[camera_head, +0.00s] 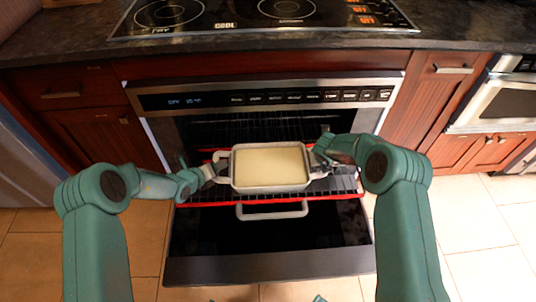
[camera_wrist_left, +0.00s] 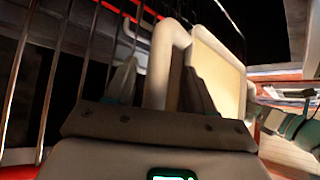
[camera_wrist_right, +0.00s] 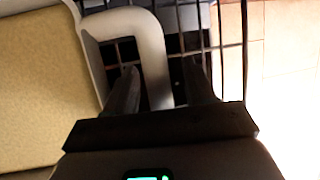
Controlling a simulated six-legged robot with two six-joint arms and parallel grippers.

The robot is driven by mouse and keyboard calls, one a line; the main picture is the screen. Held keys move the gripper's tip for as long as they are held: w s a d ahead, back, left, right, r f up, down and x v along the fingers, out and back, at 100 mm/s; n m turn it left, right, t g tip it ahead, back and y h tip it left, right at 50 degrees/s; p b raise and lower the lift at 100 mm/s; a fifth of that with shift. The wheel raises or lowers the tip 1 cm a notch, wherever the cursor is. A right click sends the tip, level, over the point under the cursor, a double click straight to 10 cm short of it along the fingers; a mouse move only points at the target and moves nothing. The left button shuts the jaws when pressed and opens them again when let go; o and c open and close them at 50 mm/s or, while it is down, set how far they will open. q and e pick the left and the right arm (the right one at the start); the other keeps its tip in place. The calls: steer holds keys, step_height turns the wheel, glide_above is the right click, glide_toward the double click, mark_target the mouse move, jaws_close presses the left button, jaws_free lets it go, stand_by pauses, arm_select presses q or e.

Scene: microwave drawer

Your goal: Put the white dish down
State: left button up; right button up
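The white dish (camera_head: 236,182) is rectangular, with a pale yellow filling and a looped handle at each end. It appears level over the pulled-out oven rack (camera_head: 341,186); whether its underside touches the rack is hidden. My left gripper (camera_head: 213,168) is at its left handle. In the left wrist view, that handle (camera_wrist_left: 165,70) stands between the fingers (camera_wrist_left: 160,85). My right gripper (camera_head: 322,160) is at the right end. In the right wrist view, the right handle (camera_wrist_right: 150,50) lies between the fingers (camera_wrist_right: 160,85). Both pairs of fingers are spread, with gaps beside the handles.
The rack has a red front bar (camera_head: 225,203). A pale handle (camera_head: 272,212) shows below it. The oven door (camera_head: 270,265) is folded down in front. The control panel (camera_head: 270,97) and the counter with a cooktop (camera_head: 230,22) are above. Tiled floor lies on both sides.

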arm_select(q)
steer(key=shift+f, duration=0.1)
stand_by(0.3)
arm_select(e)
steer(key=v, duration=1.2)
arm_select(q)
steer(key=v, duration=1.2)
